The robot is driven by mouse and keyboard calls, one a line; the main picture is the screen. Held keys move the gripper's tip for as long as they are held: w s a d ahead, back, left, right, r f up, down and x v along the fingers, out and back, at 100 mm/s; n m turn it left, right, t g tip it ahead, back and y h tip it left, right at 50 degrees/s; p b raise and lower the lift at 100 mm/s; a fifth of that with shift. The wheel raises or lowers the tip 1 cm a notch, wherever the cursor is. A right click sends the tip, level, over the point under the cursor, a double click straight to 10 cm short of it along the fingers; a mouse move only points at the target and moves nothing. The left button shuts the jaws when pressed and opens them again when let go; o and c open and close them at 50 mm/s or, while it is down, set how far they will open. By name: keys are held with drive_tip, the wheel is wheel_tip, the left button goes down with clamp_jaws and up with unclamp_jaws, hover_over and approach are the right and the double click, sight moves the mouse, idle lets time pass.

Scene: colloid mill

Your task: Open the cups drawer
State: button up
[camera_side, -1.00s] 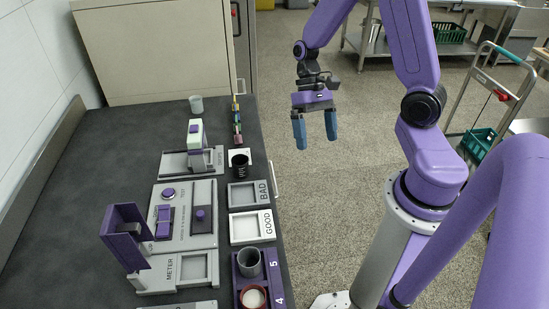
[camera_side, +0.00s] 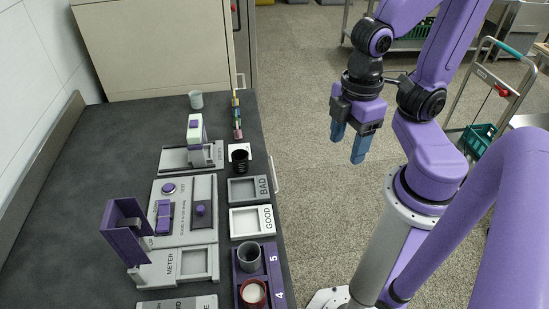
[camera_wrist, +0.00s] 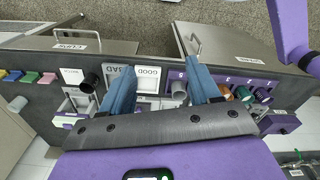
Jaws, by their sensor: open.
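The cups drawer front (camera_wrist: 98,47) carries a CUPS label (camera_wrist: 70,46) and a thin bar handle (camera_wrist: 84,34), at the upper left of the wrist view. In the side view a handle (camera_side: 273,180) stands out from the bench's right side; the drawer front is mostly hidden at this angle. No gap around the drawer can be made out. My gripper (camera_side: 350,143) is open and empty, pointing down over the floor to the right of the bench, well apart from the handle. In the wrist view its blue fingers (camera_wrist: 160,72) are spread, with the drawer beyond them to the left.
The dark bench top (camera_side: 90,170) holds BAD (camera_side: 246,189) and GOOD (camera_side: 250,221) trays, a black cup (camera_side: 240,161) and a purple numbered rack (camera_side: 270,290). Another grey front with a bar handle (camera_wrist: 196,43) is right in the wrist view.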

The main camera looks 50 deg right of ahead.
drive_tip(key=shift+w+a+f+m, duration=0.15)
drive_tip(key=shift+w+m, duration=0.2)
drive_tip(key=shift+m, duration=0.25)
drive_tip(key=c, duration=0.4)
drive_tip(key=shift+o, duration=0.2)
drive_tip(key=w+d+f+m+g+y, duration=0.15)
drive_tip(key=w+f+m+g, duration=0.5)
drive_tip(key=w+m, duration=0.65)
drive_tip(key=w+d+f+m+t+y, duration=0.1)
drive_tip(key=w+d+f+m+y, duration=0.35)
drive_tip(key=f+m, duration=0.4)
drive_tip(key=w+d+f+m+t+y, duration=0.2)
drive_tip(key=w+d+f+m+y, duration=0.25)
drive_tip(key=m, duration=0.65)
drive_tip(key=s+d+f+m+t+y, duration=0.3)
drive_tip(key=d+f+m+t, duration=0.5)
drive_tip(key=d+f+m, duration=0.5)
drive_tip(key=m+t+h, duration=0.3)
drive_tip(key=m+t, duration=0.4)
drive_tip(key=m, duration=0.4)
approach(275, 175)
drive_tip(key=shift+g, duration=0.25)
drive_tip(key=x, duration=1)
drive_tip(key=shift+w+a+f, duration=0.1)
drive_tip(key=shift+a+f, duration=0.05)
drive_tip(key=shift+f, duration=0.05)
